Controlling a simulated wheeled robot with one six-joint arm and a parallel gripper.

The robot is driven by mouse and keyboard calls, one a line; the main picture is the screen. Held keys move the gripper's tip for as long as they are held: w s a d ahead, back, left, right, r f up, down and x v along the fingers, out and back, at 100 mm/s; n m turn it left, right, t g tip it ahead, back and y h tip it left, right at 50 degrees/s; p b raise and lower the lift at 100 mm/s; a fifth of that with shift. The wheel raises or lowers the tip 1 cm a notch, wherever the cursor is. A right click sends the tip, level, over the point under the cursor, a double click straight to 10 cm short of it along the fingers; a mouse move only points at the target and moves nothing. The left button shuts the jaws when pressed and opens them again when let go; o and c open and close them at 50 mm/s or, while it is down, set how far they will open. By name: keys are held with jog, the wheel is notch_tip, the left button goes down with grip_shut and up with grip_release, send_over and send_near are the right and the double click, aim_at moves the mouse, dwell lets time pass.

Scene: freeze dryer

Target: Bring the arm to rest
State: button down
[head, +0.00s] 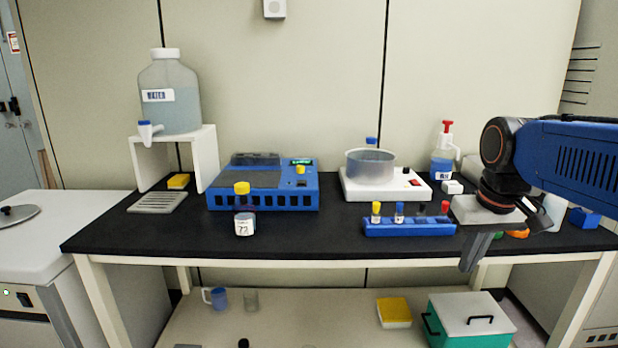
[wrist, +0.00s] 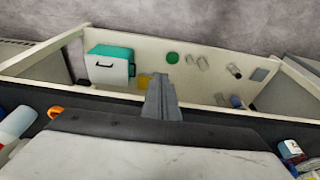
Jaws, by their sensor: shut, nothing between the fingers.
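My arm reaches in from the right in the head view. My gripper (head: 474,252) points down at the front edge of the black bench top (head: 310,225), to the right of the blue tube rack. In the wrist view my gripper (wrist: 161,80) shows with its fingers together and nothing between them. It is over the front side of the bench, with the lower shelf seen beyond it. Nothing is held. Part of the bench's right end is hidden behind my arm.
A blue rack (head: 408,229) with several capped tubes stands left of my gripper. A yellow-capped bottle (head: 244,222) stands near the front edge. A blue device (head: 262,196) and a white-based bath (head: 385,187) stand behind. A cooler box (head: 470,322) is on the shelf below.

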jog(key=s+a+f+t, duration=0.2)
jog(key=s+f, duration=1)
jog(key=shift+s+a, duration=0.3)
jog(key=shift+s, duration=0.05)
